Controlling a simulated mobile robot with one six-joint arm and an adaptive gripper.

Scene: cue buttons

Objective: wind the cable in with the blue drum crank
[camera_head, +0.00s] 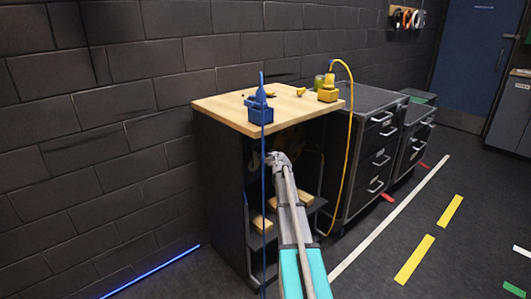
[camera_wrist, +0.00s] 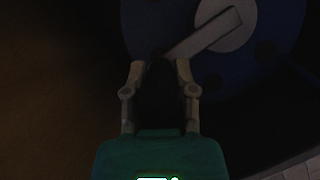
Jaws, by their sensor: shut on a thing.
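The blue drum (camera_wrist: 150,22) fills the upper part of the wrist view. Its grey crank arm (camera_wrist: 203,36) runs from a round grey hub down-left toward my gripper (camera_wrist: 160,66). The two fingers are shut around a dark crank handle (camera_wrist: 158,84) at the arm's outer end; its edges are hard to see in the shadow. In the head view, my gripper (camera_head: 272,160) reaches under the wooden top of the cabinet, and the blue drum cannot be made out there. A blue cable (camera_head: 263,190) hangs in front of the cabinet from a blue block (camera_head: 260,113).
The cabinet's wooden top (camera_head: 225,103) overhangs my gripper. A yellow block (camera_head: 327,94) carries a yellow cable (camera_head: 348,140) hanging at the right. Shelves with wooden pieces (camera_head: 262,223) lie below. A dark drawer unit (camera_head: 365,135) stands right. The floor in front is open.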

